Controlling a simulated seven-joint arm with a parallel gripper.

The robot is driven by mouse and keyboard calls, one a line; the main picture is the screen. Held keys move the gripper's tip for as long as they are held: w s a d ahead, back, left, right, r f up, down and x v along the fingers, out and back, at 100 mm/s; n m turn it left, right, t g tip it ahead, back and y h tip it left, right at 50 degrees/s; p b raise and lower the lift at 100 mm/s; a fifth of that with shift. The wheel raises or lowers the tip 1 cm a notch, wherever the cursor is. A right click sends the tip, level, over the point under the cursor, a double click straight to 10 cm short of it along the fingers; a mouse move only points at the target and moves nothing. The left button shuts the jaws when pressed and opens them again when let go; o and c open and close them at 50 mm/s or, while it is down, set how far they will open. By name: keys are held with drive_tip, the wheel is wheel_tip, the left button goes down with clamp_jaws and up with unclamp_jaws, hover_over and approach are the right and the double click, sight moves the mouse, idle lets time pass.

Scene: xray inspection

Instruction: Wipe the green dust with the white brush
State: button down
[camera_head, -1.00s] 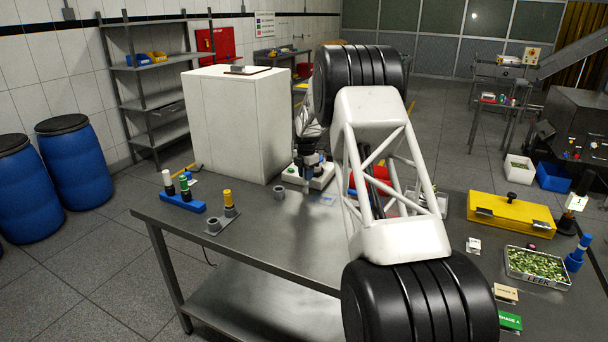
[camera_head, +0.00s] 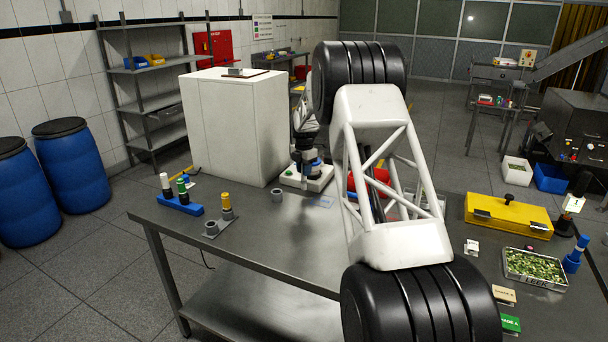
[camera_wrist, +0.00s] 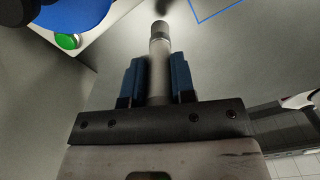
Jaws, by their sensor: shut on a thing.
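My gripper (camera_wrist: 157,82) is shut on a pale grey-white cylinder (camera_wrist: 158,60) with a darker collar, which looks like the white brush's handle. In the wrist view it stands between the two blue fingers, its far end near the top edge. In the head view my gripper (camera_head: 311,170) is small, beside the white box with a green button, and the held handle cannot be made out. A blue outlined square (camera_wrist: 212,14) on the table shows ahead of the fingers. I cannot make out green dust in either view.
A white button box (camera_head: 305,180) stands close to my gripper, with a tall white cabinet (camera_head: 235,125) at its left. A grey ring holder (camera_head: 277,195), a yellow-topped item (camera_head: 226,199) and a blue rack (camera_head: 180,205) are left. My arm hides the table's middle.

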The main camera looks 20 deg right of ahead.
drive_tip(key=shift+r, duration=1.85)
